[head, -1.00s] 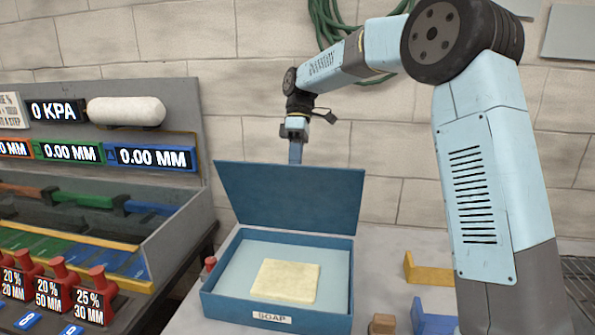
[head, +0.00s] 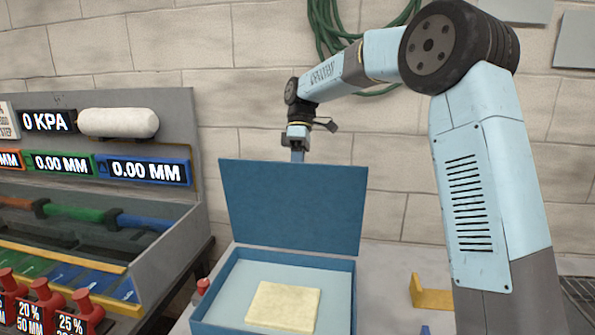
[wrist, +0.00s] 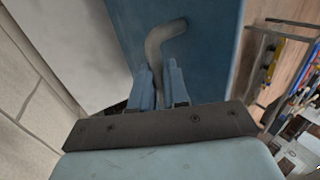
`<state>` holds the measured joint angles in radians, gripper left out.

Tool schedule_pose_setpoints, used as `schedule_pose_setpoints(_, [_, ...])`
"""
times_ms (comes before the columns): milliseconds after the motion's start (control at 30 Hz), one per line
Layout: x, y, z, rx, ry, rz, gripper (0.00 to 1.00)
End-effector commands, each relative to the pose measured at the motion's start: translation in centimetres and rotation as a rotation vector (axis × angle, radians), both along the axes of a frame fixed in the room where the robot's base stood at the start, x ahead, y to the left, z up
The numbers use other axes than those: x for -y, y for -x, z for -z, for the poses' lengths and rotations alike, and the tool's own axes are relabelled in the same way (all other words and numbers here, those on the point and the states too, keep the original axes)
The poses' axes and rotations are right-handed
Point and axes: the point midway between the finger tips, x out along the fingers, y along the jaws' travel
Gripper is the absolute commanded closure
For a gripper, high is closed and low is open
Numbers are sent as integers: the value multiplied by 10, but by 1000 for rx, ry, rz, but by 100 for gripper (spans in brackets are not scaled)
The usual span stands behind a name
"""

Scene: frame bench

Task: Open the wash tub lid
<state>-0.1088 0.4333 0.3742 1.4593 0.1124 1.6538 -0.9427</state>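The blue wash tub (head: 343,295) stands on the bench with its lid (head: 292,205) raised nearly upright at the back edge. A pale yellow block (head: 283,306) lies inside it. My gripper (head: 297,155) is behind the top of the lid, and its fingertips are hidden there in the head view. In the wrist view, my gripper (wrist: 160,85) has its two blue fingers on either side of a grey bent handle (wrist: 163,42) on the lid's blue face. The fingers appear closed on the handle.
A grey panel rig with displays (head: 155,170) and red knobs (head: 83,305) stands to the left. A yellow bracket (head: 431,297) lies right of the tub. A block wall (head: 400,140) stands behind, with a green hose (head: 325,25) hanging on it.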

Motion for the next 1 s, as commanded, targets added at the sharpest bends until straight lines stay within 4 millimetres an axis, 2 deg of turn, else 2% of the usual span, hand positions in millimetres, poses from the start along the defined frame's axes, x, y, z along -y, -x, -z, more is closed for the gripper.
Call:
schedule_pose_setpoints(33, [-4, 1, 1, 0, -7, -4, 83])
schedule_pose_setpoints(267, [0, 0, -1, 1, -4, 1, 61])
schedule_pose_setpoints(533, [2, -1, -2, 2, -3, 4, 60])
schedule_pose_setpoints(667, [2, -6, -10, 2, -3, 4, 60])
schedule_pose_setpoints(1000, [6, -32, -61, 3, -5, 4, 60])
